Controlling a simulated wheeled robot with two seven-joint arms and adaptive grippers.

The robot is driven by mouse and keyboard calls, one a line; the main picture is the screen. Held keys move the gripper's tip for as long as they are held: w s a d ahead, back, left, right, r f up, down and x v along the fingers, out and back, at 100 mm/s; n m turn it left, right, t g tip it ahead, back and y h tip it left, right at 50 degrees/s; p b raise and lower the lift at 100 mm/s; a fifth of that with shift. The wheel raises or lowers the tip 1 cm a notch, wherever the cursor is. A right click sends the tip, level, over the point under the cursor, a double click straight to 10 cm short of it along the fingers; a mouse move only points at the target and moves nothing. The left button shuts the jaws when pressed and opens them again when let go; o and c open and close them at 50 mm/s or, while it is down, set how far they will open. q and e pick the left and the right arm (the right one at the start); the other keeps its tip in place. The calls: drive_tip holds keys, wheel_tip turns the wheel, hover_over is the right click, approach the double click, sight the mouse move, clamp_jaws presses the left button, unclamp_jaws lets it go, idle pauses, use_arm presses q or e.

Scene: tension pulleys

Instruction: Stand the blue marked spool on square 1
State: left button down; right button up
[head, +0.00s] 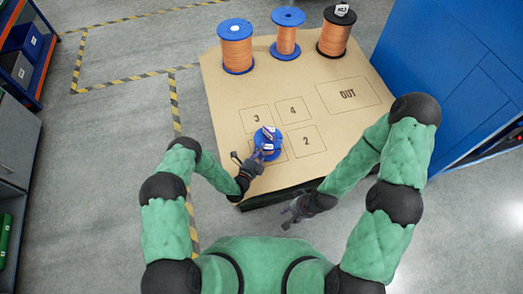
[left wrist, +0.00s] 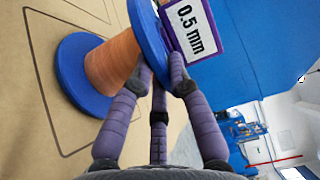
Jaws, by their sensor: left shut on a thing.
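A spool with blue flanges and copper wire (head: 263,136) is near the front of the wooden table, over the area of square 1. The left wrist view shows its wire (left wrist: 112,62) and a white tag reading "0.5 mm" (left wrist: 192,28) at its top flange. My left gripper (head: 264,154) is shut on the spool at its upper flange; its fingers (left wrist: 160,82) show close to the tag. The lower flange looks on or very near the board. Square 1 is mostly hidden by spool and gripper. My right gripper (head: 291,214) is off the table's front edge; its opening is unclear.
Squares 3 (head: 256,119), 4 (head: 292,110) and 2 (head: 306,141) are clear, as is the OUT area (head: 348,95). Two blue-flanged spools (head: 236,47) (head: 287,35) and a black-flanged one (head: 334,36) stand at the back. A blue panel (head: 440,70) is at the right.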

use_arm(q)
drive_tip(key=c, duration=1.2)
unclamp_jaws()
drive_tip(key=shift+f, duration=0.15)
